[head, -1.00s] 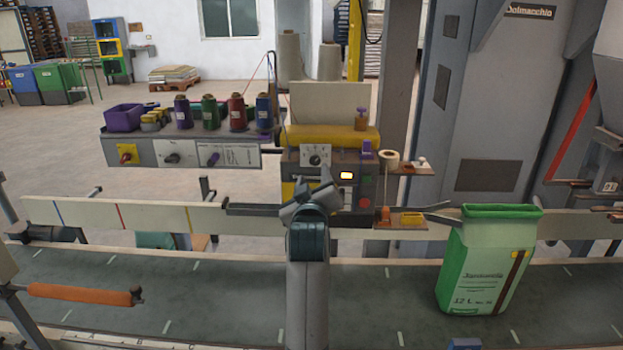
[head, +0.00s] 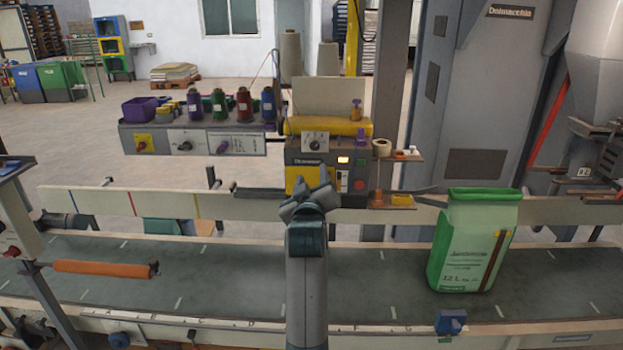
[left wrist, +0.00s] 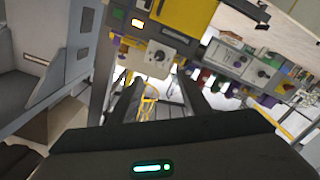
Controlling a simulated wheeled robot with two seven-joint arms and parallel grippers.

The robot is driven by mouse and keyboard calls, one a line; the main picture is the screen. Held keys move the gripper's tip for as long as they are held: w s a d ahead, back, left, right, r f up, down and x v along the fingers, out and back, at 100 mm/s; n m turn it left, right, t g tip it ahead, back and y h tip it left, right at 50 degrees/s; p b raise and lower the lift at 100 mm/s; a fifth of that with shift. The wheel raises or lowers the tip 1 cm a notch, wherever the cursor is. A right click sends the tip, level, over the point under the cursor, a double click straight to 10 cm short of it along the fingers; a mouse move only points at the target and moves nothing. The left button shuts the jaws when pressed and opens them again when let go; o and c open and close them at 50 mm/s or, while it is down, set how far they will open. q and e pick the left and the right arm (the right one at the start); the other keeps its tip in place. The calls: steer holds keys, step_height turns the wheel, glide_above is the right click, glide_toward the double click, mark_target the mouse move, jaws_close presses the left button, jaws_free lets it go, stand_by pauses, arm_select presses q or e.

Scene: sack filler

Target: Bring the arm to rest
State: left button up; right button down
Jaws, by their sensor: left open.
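My left gripper (head: 307,190) is in the middle of the head view, at the end of my arm, which rises from the bottom edge. It is open and empty, in front of the sewing machine head (head: 328,160) with its lit display. In the left wrist view its two fingers (left wrist: 150,100) stand apart with nothing between them. My right gripper is not in view. A green and white sack (head: 472,242) stands upright on the conveyor belt (head: 390,275), to the right of my arm and apart from it.
A long pale rail (head: 115,203) runs behind the belt. A shelf with thread cones (head: 219,104) is at the back left. An orange roller (head: 103,268) sticks out over the belt at the left. A blue knob (head: 451,322) is at the front right.

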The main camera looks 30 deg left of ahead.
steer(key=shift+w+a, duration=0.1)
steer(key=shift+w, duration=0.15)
